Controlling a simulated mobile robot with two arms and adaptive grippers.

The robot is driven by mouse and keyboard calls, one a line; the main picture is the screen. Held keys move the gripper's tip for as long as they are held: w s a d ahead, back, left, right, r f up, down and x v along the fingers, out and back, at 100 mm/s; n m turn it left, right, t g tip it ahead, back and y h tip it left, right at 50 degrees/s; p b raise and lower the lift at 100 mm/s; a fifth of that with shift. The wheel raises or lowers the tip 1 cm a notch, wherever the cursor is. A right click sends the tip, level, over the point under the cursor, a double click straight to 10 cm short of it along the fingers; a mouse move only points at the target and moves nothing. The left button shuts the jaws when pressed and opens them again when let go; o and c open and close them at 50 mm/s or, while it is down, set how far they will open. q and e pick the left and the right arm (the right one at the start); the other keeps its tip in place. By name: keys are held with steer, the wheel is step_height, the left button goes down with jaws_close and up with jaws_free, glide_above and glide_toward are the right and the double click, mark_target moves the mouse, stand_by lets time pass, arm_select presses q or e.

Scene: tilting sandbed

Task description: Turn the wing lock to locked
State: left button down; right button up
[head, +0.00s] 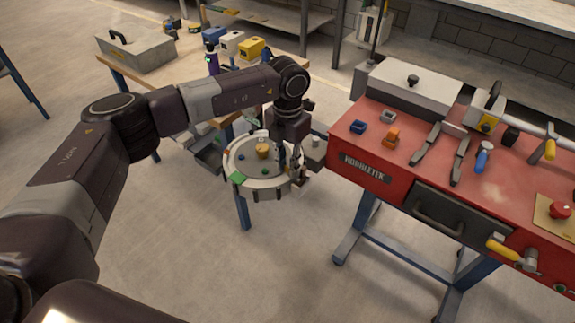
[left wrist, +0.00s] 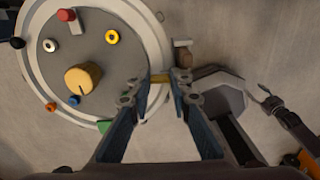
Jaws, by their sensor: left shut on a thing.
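The round tilting sandbed (head: 238,187) hangs by the wooden table's corner in the head view, with a pale rim and a grey bed. In the left wrist view its rim (left wrist: 32,62) curves across the upper left. In the head view my left gripper (head: 291,165) partly covers the rim's right side. My right gripper is not in view.
A wooden knob (left wrist: 83,78) and small coloured pieces sit on the bed. A red workbench (head: 345,140) with tools stands close on the right. The wooden table (head: 185,78) behind carries a grey case (head: 135,50). Open floor lies in front.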

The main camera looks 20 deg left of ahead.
arm_select(q)
steer(key=shift+w+r+n, duration=0.1)
steer(key=shift+r+n, duration=0.05)
steer(key=shift+n, duration=0.15)
steer(key=c, duration=1.8)
jaws_free()
steer(key=shift+o, duration=0.2)
step_height(320, 180, up, 12)
